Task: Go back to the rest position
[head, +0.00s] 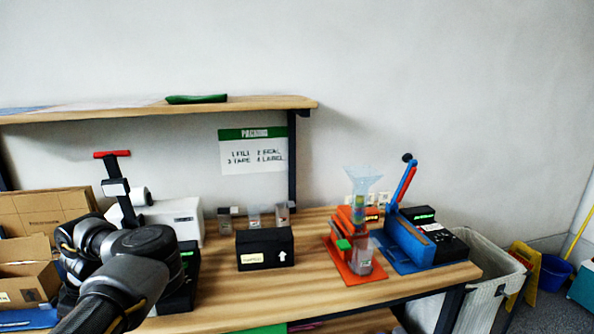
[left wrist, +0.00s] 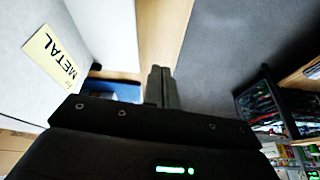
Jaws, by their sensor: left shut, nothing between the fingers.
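My left arm (head: 120,285) reaches in from the bottom left of the head view, in front of the left end of the wooden table. Its fingers cannot be made out there. In the left wrist view my left gripper (left wrist: 162,86) shows its two dark fingers together, shut and empty. Near them is a pale surface with a yellow label (left wrist: 54,58) reading METAL. My right gripper is in neither view.
The wooden table (head: 320,288) holds a black box (head: 265,248), an orange stand (head: 352,262) with a clear funnel, and a blue lever device (head: 408,240). Cardboard boxes (head: 35,210) stand at the left. A shelf (head: 230,106) runs above. A white bin (head: 478,265) stands right.

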